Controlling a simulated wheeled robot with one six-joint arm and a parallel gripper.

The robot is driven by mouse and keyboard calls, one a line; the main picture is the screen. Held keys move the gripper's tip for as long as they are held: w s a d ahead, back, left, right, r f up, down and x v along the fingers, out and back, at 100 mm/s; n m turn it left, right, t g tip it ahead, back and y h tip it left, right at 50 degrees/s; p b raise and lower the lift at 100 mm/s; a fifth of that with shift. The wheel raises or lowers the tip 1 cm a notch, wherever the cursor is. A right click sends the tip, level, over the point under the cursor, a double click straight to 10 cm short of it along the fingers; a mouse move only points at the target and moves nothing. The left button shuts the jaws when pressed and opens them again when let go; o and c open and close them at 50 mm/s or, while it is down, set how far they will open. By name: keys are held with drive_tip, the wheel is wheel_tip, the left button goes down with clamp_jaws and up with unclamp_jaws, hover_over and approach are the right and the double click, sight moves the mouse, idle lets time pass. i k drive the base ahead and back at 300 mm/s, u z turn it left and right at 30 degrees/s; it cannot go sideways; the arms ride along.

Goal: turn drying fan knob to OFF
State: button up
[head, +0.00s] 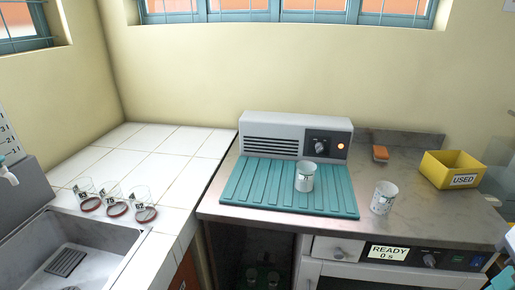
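The drying fan (272,127) is a grey-white box with dark vent slots, standing at the back of the grey counter. Its round knob (320,147) sits on a dark panel at the right of its front. The knob's pointer and the panel's markings are too small to read. An orange lamp (341,146) beside the knob is lit. My gripper is not in view; only bluish parts that look like my arm show at the lower right edge.
A ribbed teal mat (250,190) lies before the fan, with a beaker (305,177) on it. Another beaker (384,197), an orange block (380,153) and a yellow USED bin (452,169) stand to the right. Below is a READY display (389,253). A sink (75,262) is at left.

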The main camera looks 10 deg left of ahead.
sight(320, 146)
drive_tip(key=u, duration=0.1)
drive_tip(key=i, duration=1)
